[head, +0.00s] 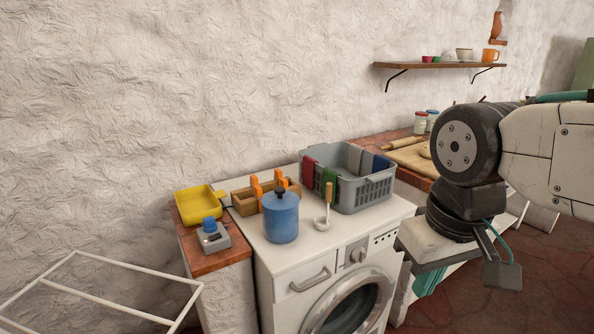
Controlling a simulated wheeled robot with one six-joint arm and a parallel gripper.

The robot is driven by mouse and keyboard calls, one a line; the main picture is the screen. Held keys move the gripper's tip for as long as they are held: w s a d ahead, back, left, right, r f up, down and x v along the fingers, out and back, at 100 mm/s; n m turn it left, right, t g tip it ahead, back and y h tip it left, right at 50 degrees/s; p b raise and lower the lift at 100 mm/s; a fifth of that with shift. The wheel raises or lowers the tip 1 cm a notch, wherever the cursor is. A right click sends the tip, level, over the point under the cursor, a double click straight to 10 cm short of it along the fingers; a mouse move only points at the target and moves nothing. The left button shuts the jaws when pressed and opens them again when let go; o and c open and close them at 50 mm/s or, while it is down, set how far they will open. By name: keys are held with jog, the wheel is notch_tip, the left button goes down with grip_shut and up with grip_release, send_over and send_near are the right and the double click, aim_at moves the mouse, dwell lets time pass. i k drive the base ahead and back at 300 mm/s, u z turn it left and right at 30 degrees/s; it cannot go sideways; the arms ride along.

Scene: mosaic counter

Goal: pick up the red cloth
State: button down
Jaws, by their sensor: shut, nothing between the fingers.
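The red cloth (309,172) hangs over the left rim of a grey slatted basket (366,194) on top of the white washing machine. Its upper part lies at the rim and the rest of it inside is hidden. A grey cloth (353,158) and a blue cloth (380,165) lie over the far and right side of the basket. My gripper (438,252) is at the right, nearer to me than the basket and apart from it.
A blue canister (281,217) and a ladle-like utensil (325,206) stand in front and left of the basket. A wooden caddy (252,199), yellow tray (200,202) and small scale-like device (213,236) are further left. A white rack (75,290) stands at lower left.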

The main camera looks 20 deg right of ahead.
aim_at(307, 162)
jog(key=z, duration=2.05)
jog(key=i, duration=3.05)
jog(key=u, duration=4.6)
